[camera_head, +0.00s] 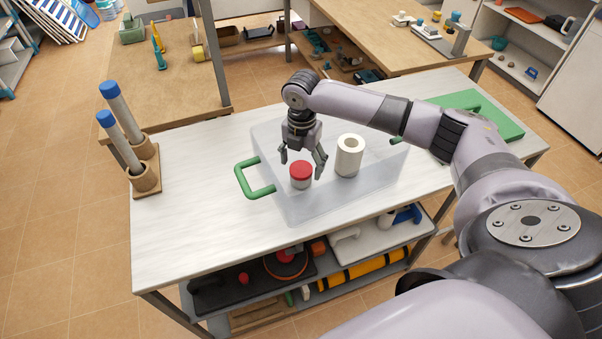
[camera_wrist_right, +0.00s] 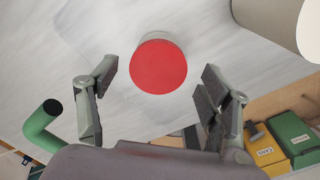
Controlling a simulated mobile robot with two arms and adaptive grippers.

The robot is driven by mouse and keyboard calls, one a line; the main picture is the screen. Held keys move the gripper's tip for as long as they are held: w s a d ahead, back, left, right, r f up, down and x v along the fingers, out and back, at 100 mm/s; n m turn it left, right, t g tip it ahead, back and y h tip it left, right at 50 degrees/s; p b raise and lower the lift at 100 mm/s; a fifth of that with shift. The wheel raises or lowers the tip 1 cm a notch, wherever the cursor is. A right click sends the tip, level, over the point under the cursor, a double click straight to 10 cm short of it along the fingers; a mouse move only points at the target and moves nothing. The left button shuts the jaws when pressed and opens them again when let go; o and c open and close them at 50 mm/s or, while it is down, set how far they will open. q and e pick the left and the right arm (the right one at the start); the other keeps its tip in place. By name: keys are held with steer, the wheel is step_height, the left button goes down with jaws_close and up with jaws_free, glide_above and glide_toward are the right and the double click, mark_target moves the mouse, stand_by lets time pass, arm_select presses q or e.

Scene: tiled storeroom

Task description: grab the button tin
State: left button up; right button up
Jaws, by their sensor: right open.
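The button tin appears to be the small round tin with a red lid (camera_head: 301,169) and pale sides. It stands upright in a clear tray (camera_head: 290,211) with green handles on the white table. My right gripper (camera_head: 302,163) points down at the tin with its fingers spread and nothing between them. In the right wrist view the red lid (camera_wrist_right: 158,67) lies centred between the two fingertips and a little beyond them. Neither finger visibly touches it. My left gripper is not in view.
A white hollow roll (camera_head: 349,156) stands in the tray just right of the tin. It also shows in the right wrist view (camera_wrist_right: 285,20). Two blue-capped tubes (camera_head: 122,140) stand in a wooden holder at left. A green board (camera_head: 485,112) lies at right.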

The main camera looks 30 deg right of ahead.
mark_target(301, 169)
steer(key=shift+a+f, duration=0.1)
steer(key=shift+f, duration=1.85)
steer(key=shift+c, duration=0.4)
steer(key=c, duration=1.2)
steer(key=shift+r, duration=0.1)
